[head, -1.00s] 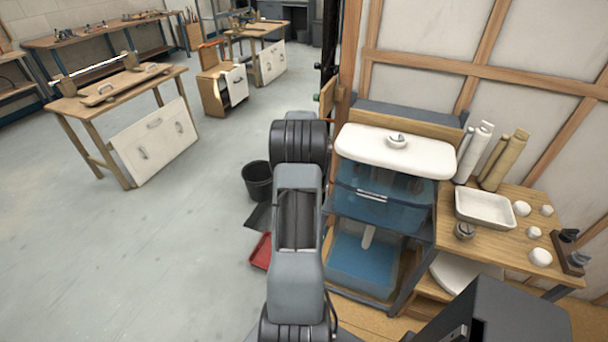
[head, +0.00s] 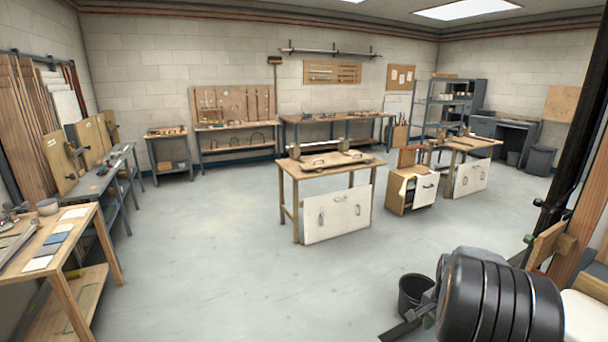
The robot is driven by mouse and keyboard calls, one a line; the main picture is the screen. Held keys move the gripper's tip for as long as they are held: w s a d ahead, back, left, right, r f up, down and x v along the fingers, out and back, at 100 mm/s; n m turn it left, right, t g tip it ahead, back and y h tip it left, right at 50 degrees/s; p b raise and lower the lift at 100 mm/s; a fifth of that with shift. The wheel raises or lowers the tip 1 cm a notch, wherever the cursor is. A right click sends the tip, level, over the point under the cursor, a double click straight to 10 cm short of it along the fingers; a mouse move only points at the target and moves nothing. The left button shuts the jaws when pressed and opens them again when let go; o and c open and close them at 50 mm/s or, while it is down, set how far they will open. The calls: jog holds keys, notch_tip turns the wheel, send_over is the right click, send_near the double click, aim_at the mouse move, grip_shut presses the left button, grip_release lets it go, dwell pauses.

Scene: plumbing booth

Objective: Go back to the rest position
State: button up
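The arm covers part of the floor and most of the booth there. A corner of the white lid (head: 592,318) shows at the right edge, beside my arm. Whether my gripper holds anything is hidden.
A black bucket (head: 416,294) stands on the floor left of my arm. A wooden workbench (head: 335,173) with white panels stands mid-room, and a small cabinet (head: 404,192) to its right. A table (head: 85,275) is at the left. The floor between is clear.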

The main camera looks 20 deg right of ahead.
jog(key=s+a+r+n+t, duration=0.1)
jog(key=a+r+n, duration=0.2)
jog(key=a, duration=0.6)
jog(key=s+a+r+n+t, duration=0.1)
jog(key=a+r+n+t, duration=0.1)
jog(key=a+r+n, duration=0.2)
jog(key=s+a+r+n+t, duration=0.1)
jog(key=a+n, duration=0.7)
jog(key=a, duration=0.8)
jog(key=v, duration=0.3)
jog(key=shift+f, duration=0.1)
